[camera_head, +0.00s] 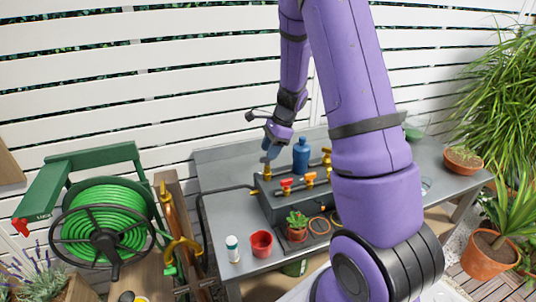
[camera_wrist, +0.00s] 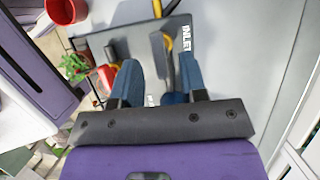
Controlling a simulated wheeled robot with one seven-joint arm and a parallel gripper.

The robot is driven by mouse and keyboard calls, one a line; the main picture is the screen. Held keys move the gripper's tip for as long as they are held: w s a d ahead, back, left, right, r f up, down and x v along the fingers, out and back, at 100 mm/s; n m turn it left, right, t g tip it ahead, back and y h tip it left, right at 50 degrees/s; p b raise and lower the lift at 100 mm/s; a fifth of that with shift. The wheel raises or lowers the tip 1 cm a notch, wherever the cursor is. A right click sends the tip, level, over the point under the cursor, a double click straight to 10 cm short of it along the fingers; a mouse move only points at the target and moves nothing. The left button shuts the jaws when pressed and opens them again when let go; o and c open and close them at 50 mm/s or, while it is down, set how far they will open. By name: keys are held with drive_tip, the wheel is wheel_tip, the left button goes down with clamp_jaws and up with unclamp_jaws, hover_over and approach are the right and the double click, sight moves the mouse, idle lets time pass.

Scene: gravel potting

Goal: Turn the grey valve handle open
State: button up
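The box top also shows in the wrist view, marked INLET (camera_wrist: 186,38). There a grey handle (camera_wrist: 160,52) with yellow metal beside it lies between my fingers, apparently below them; contact cannot be told. My gripper (camera_head: 268,156) points down over the box's left end, above a brass fitting (camera_head: 267,172). In the wrist view my gripper's (camera_wrist: 160,72) blue fingers are spread apart. The grey handle cannot be made out in the head view.
A small potted plant (camera_head: 297,222), a red pot (camera_head: 261,243) and a white bottle (camera_head: 232,248) stand at the front. A green hose reel (camera_head: 105,228) is left of the table.

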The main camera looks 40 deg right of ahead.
drive_tip(key=shift+x, duration=1.05)
clamp_jaws()
